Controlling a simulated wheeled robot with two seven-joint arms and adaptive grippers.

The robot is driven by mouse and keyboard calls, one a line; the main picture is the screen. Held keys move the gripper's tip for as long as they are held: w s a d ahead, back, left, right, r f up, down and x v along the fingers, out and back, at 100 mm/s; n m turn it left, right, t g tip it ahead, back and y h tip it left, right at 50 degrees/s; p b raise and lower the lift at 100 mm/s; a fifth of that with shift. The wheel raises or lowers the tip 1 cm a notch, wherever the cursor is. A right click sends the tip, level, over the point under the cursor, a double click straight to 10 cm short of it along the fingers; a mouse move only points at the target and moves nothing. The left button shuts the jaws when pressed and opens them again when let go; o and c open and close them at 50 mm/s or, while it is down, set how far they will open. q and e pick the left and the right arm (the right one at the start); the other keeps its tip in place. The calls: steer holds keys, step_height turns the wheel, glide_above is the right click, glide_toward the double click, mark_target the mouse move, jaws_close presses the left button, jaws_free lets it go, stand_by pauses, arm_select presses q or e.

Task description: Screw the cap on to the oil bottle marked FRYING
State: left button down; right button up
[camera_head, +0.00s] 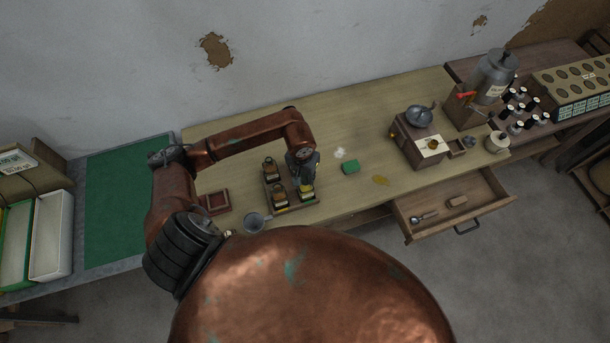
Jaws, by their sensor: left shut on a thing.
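My left gripper (303,176) points down over the right front part of a dark wooden tray (297,206). It is shut at the top of a small bottle (306,193) with yellowish contents or label; the held piece, which looks to be the cap, is hidden by the fingers. Whether the cap sits on the neck cannot be seen. Two more small bottles with dark tops stand in the tray, one at the back (270,170) and one at the front (280,197). The word FRYING cannot be read on any of them. My right gripper is not in view.
A grey funnel (255,222) and a red-brown box (215,202) lie left of the tray. A wooden grinder-like box (420,146) stands farther right, above an open drawer (455,208).

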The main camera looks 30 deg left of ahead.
arm_select(q)
steer(key=c, duration=1.6)
jaws_free()
steer(key=shift+r, duration=0.15)
steer(key=shift+s+r+p, duration=0.2)
steer(key=shift+r+p, duration=0.4)
steer(key=shift+r, duration=0.8)
steer(key=shift+s+r+p, duration=0.15)
steer(key=shift+r+p, duration=0.45)
steer(key=shift+r, duration=0.75)
steer(key=shift+r, duration=0.1)
steer(key=r, duration=0.4)
steer(key=s+r, duration=0.1)
steer(key=r, duration=0.7)
steer(key=shift+s, duration=0.3)
